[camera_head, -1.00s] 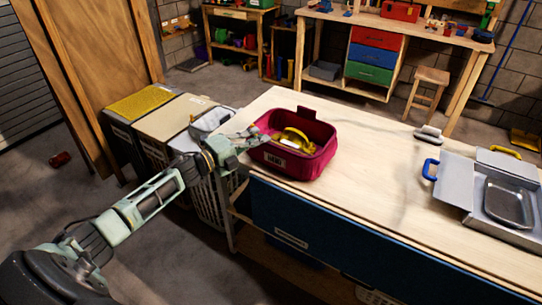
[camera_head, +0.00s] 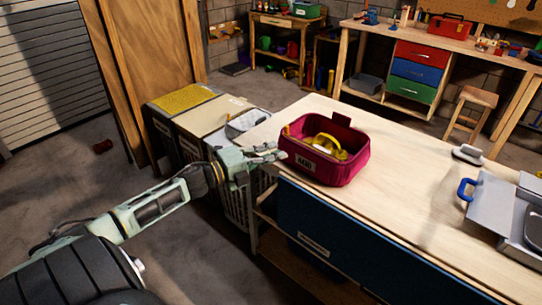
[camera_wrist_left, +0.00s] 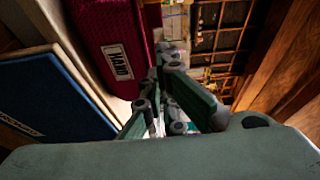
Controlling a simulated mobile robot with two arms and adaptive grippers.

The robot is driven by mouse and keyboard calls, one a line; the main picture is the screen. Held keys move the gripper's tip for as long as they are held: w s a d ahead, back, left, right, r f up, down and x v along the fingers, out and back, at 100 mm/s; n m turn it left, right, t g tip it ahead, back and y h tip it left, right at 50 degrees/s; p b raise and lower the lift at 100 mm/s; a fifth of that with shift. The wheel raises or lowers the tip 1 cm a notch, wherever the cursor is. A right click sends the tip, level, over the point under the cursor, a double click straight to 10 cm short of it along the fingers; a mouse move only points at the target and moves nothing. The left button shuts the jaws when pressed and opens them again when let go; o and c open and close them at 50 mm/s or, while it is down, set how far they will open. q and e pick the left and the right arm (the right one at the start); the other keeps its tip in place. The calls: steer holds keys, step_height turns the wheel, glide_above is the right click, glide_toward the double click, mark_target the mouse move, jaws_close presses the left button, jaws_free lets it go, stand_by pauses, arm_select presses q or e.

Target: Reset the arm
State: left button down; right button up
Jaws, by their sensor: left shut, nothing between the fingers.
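My left arm reaches in from the lower left in the head view. Its gripper (camera_head: 268,154) is shut and empty, just left of a crimson fabric bin (camera_head: 345,171) on the wooden workbench (camera_head: 420,213). The gripper's fingers (camera_wrist_left: 172,62) also show in the left wrist view, close together, with the bin (camera_wrist_left: 112,45) to their left. I cannot tell whether the gripper touches the bin. A yellow object (camera_head: 328,146) lies in the bin. My right gripper is not in view.
Hampers with a yellow top (camera_head: 184,98) and a beige top (camera_head: 212,115) stand left of the bench. A grey metal case (camera_head: 490,205) with a blue handle and a grey-white item (camera_head: 467,154) are on the bench's right. The bench's middle is clear.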

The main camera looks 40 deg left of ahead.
arm_select(q)
steer(key=shift+s+a, duration=0.3)
steer(key=shift+s, duration=0.05)
